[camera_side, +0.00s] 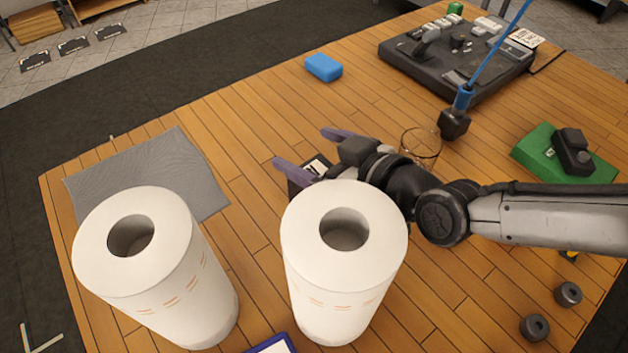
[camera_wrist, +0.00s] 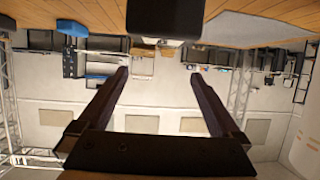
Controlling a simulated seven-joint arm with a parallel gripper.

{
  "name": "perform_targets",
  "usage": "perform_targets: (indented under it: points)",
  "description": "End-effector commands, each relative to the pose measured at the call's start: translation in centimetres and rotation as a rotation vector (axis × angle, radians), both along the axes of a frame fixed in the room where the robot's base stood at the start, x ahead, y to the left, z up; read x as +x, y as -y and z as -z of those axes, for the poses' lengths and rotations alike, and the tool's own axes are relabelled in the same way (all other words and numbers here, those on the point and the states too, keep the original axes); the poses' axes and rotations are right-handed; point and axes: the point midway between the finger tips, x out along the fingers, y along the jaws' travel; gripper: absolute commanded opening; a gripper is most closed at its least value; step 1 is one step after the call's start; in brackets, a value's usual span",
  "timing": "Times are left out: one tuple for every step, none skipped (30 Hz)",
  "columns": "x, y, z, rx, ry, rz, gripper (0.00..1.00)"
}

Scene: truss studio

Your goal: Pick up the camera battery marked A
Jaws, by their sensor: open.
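My gripper (camera_side: 301,146) is open, its two purple fingers pointing left above the wooden table in the side view. In the wrist view its fingers (camera_wrist: 158,73) are spread with nothing between them. A dark flat item with a white label (camera_side: 317,167) lies just below the fingers, partly hidden by the gripper and a paper roll. I cannot read an A on it, so I cannot tell if it is the battery. A dark block (camera_wrist: 165,18) shows at the top of the wrist view, beyond the fingers; I cannot tell which thing it is.
Two paper rolls (camera_side: 346,270) (camera_side: 160,275) stand tall at the front. A clear glass (camera_side: 421,147) stands close behind my wrist. A grey mat (camera_side: 150,175), blue block (camera_side: 323,67), black control panel (camera_side: 455,50) and green box (camera_side: 560,155) surround free wood.

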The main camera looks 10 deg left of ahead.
Motion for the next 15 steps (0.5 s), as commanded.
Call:
perform_targets:
  points:
    - [0.0, 0.1, 0.7, -0.003, -0.002, 0.001, 1.0]
    - [0.0, 0.1, 0.9, -0.002, 0.0, 0.001, 1.0]
    - [0.0, 0.1, 1.3, -0.001, -0.002, 0.001, 1.0]
    - [0.0, 0.1, 1.5, -0.001, -0.002, 0.001, 1.0]
    - [0.1, 0.1, 1.8, -0.002, -0.001, 0.001, 1.0]
    - [0.1, 0.1, 2.4, -0.003, -0.002, 0.001, 1.0]
    - [0.1, 0.1, 2.9, -0.004, -0.003, 0.002, 1.0]
    - [0.0, 0.1, 3.5, -0.005, -0.003, 0.001, 1.0]
    - [0.0, 0.1, 4.2, -0.004, -0.003, 0.001, 1.0]
    - [0.1, 0.1, 4.8, -0.005, -0.004, 0.001, 1.0]
    - [0.1, 0.1, 5.3, -0.005, -0.002, 0.001, 1.0]
    - [0.0, 0.1, 6.0, -0.004, -0.003, 0.001, 1.0]
    - [0.4, -0.2, 6.1, 0.0, 0.0, 0.001, 1.0]
    - [0.7, -0.6, 6.2, 0.001, -0.001, 0.002, 1.0]
    - [1.0, -0.9, 6.4, 0.002, 0.0, 0.002, 1.0]
